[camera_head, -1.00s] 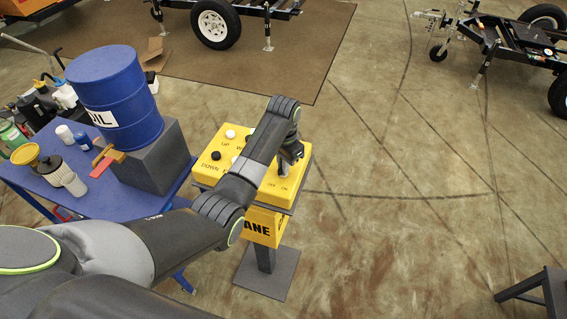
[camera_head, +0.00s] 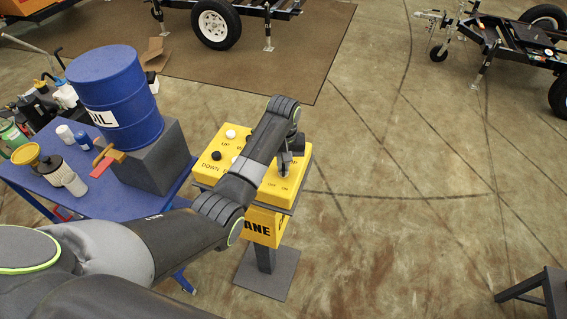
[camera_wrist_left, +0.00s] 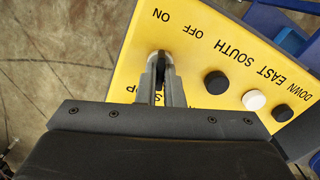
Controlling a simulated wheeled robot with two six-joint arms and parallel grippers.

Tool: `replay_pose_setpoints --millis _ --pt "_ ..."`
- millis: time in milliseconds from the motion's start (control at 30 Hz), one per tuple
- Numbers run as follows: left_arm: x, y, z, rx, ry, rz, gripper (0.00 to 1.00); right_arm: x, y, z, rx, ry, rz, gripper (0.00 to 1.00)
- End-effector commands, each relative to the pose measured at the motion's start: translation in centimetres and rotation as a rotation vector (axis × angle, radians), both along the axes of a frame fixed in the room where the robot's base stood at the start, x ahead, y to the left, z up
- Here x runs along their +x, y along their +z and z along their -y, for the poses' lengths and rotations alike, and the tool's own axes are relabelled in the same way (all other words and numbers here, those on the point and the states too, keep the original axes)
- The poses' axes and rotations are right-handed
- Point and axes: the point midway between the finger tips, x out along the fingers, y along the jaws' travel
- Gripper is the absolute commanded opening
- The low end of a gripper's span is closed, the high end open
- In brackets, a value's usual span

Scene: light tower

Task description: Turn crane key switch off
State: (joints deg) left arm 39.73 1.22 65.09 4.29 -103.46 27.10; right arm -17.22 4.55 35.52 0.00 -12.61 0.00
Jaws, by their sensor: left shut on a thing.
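The yellow crane control box (camera_head: 284,192) stands on a grey pedestal, with ON and OFF lettering near its right corner. My left gripper (camera_head: 285,172) reaches down onto that corner from above. In the left wrist view, the fingers of the left gripper (camera_wrist_left: 159,85) are shut on the dark key switch (camera_wrist_left: 160,62), beside the ON and OFF labels on the yellow panel (camera_wrist_left: 200,58). Most of the key is hidden between the fingers, so its exact angle is hard to tell. My right gripper is not in view.
The box also carries black and white push buttons, such as a white one (camera_wrist_left: 254,99). A blue cart (camera_head: 105,205) with a blue oil barrel (camera_head: 115,95) stands to the left. A dark stool (camera_head: 535,290) is at the lower right. Open floor lies right of the box.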

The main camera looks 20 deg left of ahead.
Motion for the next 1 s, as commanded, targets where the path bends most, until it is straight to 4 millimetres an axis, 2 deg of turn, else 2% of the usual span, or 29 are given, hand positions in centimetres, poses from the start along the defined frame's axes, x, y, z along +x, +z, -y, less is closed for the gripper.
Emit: replay_pose_setpoints --millis 400,933,967,1000 --pt "0.08 0.10 -0.05 0.000 0.175 0.004 0.00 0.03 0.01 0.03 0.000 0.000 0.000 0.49" --pt "0.10 0.12 -0.06 0.000 0.197 0.004 0.00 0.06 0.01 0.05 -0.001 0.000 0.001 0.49" --pt "0.10 0.12 -0.06 0.000 0.197 0.004 0.11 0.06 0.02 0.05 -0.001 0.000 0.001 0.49" --pt "0.09 0.12 -0.07 0.001 0.197 0.004 0.16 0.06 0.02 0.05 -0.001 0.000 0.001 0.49"
